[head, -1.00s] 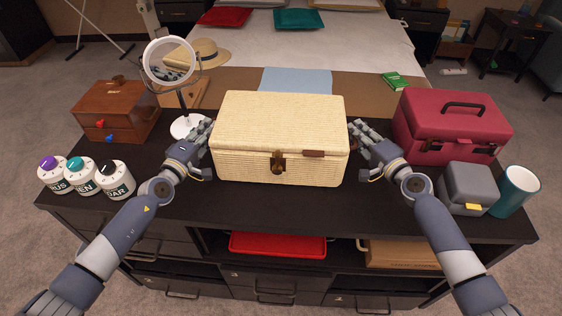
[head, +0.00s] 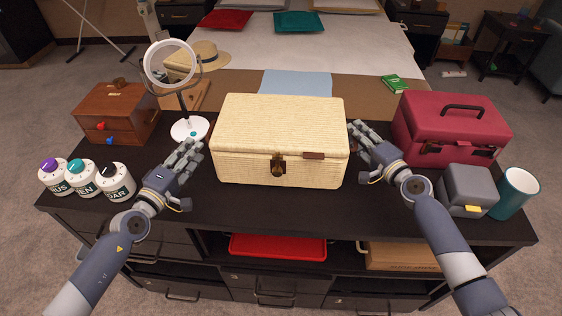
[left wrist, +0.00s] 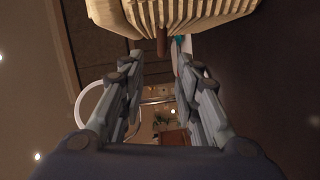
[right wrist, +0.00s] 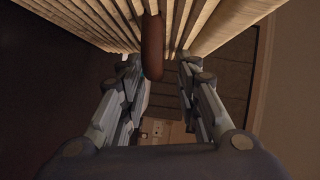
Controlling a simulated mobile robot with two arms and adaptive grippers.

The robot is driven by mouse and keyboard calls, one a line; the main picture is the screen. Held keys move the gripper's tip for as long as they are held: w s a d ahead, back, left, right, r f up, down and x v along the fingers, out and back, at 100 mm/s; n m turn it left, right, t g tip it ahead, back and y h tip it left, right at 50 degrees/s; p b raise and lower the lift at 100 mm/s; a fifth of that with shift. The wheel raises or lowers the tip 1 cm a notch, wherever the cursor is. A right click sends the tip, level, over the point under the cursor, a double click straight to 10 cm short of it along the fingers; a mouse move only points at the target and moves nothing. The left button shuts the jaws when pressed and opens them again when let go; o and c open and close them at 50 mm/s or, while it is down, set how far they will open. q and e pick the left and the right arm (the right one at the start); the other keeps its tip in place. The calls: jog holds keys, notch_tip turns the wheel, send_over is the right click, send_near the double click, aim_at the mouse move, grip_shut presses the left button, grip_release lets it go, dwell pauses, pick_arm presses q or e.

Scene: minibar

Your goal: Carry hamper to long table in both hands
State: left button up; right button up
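The hamper (head: 278,155), a cream woven box with a closed lid and brown front latch, stands on a dark cabinet top (head: 240,205) in the head view. My left gripper (head: 188,150) is to the left of the hamper, apart from it. In the left wrist view its fingers (left wrist: 160,75) are spread and empty, with the hamper's ribbed side (left wrist: 165,15) and a brown handle (left wrist: 161,45) ahead. My right gripper (head: 358,132) is close by the hamper's right side. In the right wrist view its open fingers (right wrist: 160,72) are on either side of a brown handle (right wrist: 153,45); contact is unclear.
A round mirror (head: 170,63) and wooden drawer box (head: 115,112) stand left, with several labelled canisters (head: 85,178). A red case (head: 450,125), grey box (head: 468,188) and teal cup (head: 516,192) stand right. A bed (head: 310,45) lies behind. Cabinet top before the hamper is clear.

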jog(key=shift+s, duration=0.1)
pick_arm(q)
jog(key=v, duration=0.3)
pick_arm(e)
jog(key=v, duration=1.2)
